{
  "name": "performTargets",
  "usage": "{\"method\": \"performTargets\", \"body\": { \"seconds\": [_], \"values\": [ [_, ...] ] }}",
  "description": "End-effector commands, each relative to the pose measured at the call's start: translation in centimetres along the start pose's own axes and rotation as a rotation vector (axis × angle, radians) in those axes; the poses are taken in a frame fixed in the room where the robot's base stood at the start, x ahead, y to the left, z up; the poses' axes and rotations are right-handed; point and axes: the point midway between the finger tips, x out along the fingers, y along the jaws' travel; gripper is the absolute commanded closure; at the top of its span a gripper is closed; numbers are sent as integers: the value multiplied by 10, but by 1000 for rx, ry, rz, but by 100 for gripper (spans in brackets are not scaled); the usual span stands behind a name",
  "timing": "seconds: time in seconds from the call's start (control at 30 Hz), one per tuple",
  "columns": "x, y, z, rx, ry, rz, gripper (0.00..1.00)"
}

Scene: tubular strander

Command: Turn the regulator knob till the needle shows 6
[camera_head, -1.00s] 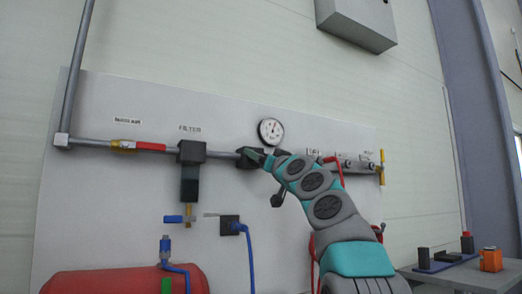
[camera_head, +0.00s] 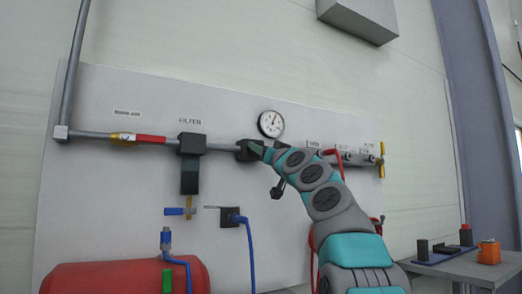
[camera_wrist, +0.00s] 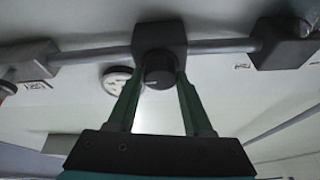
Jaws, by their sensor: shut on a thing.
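The regulator knob (camera_wrist: 159,72) is a dark round knob on the square regulator body (camera_wrist: 160,36) in the pipe. My gripper (camera_wrist: 160,82) has its two green fingers shut on the knob, one on each side, in the wrist view. In the head view my gripper (camera_head: 258,149) is at the regulator body (camera_head: 244,150), and my arm hides the knob. The round white gauge (camera_head: 271,124) sits just above; its dark needle points up and slightly right, but its numbers are too small to read. Part of the gauge (camera_wrist: 117,80) shows behind the left finger.
The filter (camera_head: 191,160) hangs left of the regulator, with a red-handled valve (camera_head: 150,140) further left. A blue hose (camera_head: 250,250) hangs below. A red tank (camera_head: 125,278) is at lower left. A small table (camera_head: 460,268) with an orange item (camera_head: 489,252) stands at lower right.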

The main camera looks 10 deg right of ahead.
Motion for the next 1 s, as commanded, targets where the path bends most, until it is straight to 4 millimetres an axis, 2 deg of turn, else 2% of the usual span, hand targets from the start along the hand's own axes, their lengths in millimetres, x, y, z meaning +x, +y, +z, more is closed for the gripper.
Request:
{"method": "performTargets", "body": {
  "seconds": [0.4,0.7,0.73,1.0],
  "values": [
    [0,0,-1,107,5,44,100],
    [0,0,0,117,6,48,100],
    [0,0,0,117,6,48,48],
    [0,0,0,116,6,48,19]
  ]
}}
